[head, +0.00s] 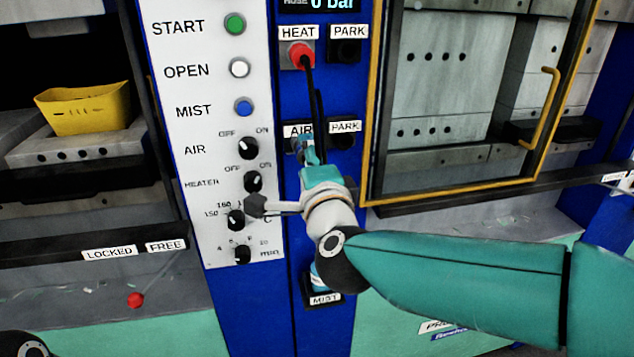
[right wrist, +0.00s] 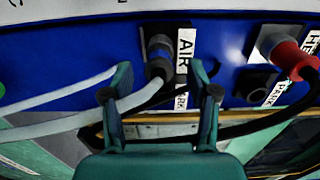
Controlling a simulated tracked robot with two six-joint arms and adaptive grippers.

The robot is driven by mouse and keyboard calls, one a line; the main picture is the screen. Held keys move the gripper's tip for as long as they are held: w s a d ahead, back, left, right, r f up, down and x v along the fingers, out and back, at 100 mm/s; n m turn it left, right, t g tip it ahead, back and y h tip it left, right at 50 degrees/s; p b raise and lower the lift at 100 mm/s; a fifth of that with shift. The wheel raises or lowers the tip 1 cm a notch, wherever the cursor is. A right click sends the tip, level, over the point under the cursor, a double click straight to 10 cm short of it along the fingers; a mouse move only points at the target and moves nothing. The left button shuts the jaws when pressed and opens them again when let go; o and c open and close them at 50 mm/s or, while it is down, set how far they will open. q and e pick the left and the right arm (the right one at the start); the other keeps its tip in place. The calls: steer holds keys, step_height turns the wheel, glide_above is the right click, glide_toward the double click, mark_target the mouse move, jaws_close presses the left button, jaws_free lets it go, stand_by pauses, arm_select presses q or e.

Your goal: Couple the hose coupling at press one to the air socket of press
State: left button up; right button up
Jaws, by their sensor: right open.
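My right gripper (right wrist: 160,95) is open, with one finger on each side of the hose, just short of the coupling. In the head view the same gripper (head: 309,152) is at the AIR label. My left gripper is not in view.
A red plug (head: 302,55) sits in the HEAT socket, its black cable hanging beside the AIR socket. The PARK sockets (head: 345,52) are to the right. A knob panel (head: 190,130) is left, a yellow-framed door (head: 372,110) right. The display reads 0 bar.

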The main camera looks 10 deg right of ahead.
steer(key=s, duration=0.9)
steer(key=shift+s+d, duration=0.25)
steer(key=shift+s, duration=0.15)
steer(key=w+d+f+g+h, duration=0.1)
steer(key=w+d+f, duration=0.15)
steer(key=f, duration=0.45)
steer(key=w+d+f+g+h, duration=0.1)
steer(key=w+d+f+g, duration=0.15)
steer(key=f, duration=0.45)
steer(key=w+d+f+g+h, duration=0.1)
steer(key=d+f, duration=0.3)
steer(key=f, duration=0.2)
steer(key=s+d+f+n+g, duration=0.1)
steer(key=s+f+n+g, duration=0.1)
steer(key=f, duration=0.8)
steer(key=s+d+f+n+g, duration=0.1)
steer(key=f+g, duration=0.1)
steer(key=f, duration=0.7)
steer(key=s+a+f+n+g+y, duration=0.25)
steer(key=s+f+n+g, duration=0.25)
steer(key=s+f, duration=0.8)
steer(key=s+a+f+n+g+y, duration=0.4)
steer(key=s+a+n, duration=0.1)
steer(key=s+n, duration=0.2)
steer(key=shift+s+f+n, duration=0.3)
steer(key=shift+s+f, duration=0.1)
steer(key=shift+s, duration=0.5)
